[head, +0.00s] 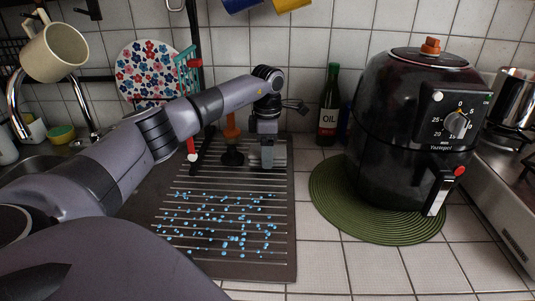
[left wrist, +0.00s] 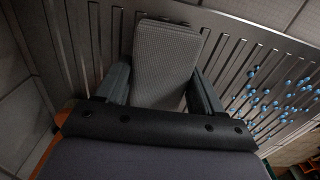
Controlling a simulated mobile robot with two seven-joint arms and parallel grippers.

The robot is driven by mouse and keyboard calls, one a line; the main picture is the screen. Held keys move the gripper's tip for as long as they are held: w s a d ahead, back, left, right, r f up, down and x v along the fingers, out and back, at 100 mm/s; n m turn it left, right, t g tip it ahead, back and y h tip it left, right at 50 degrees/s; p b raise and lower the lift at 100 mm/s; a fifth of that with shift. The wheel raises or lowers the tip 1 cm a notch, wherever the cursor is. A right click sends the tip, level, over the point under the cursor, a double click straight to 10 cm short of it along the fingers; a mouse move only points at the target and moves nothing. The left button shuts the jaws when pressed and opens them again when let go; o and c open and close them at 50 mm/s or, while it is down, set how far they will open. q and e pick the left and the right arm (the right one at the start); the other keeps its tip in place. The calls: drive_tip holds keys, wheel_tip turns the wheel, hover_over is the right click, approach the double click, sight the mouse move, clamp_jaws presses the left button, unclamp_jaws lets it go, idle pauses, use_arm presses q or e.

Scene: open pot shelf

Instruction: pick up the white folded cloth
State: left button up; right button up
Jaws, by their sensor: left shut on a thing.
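The folded cloth (left wrist: 166,55) shows in the left wrist view as a pale grey-white, finely textured block. It sits between the two dark fingers of my left gripper (left wrist: 163,92), which is shut on it. In the head view my left gripper (head: 267,156) points down over the far right part of the ribbed drying mat (head: 283,215). The cloth is hard to make out there, and I cannot tell whether it still touches the mat. My right gripper is not in view.
Small blue beads (head: 225,220) lie scattered over the mat's near part. A plunger-like tool (head: 232,150) stands just left of the gripper. An oil bottle (head: 328,108) and a black air fryer (head: 415,125) on a green round mat (head: 335,210) stand to the right.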

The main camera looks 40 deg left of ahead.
use_arm(q)
wheel_tip(320, 180, up, 19)
drive_tip(key=shift+r+p, duration=0.2)
drive_tip(key=shift+p, duration=0.15)
drive_tip(key=o, duration=0.3)
drive_tip(key=shift+c, duration=1.1)
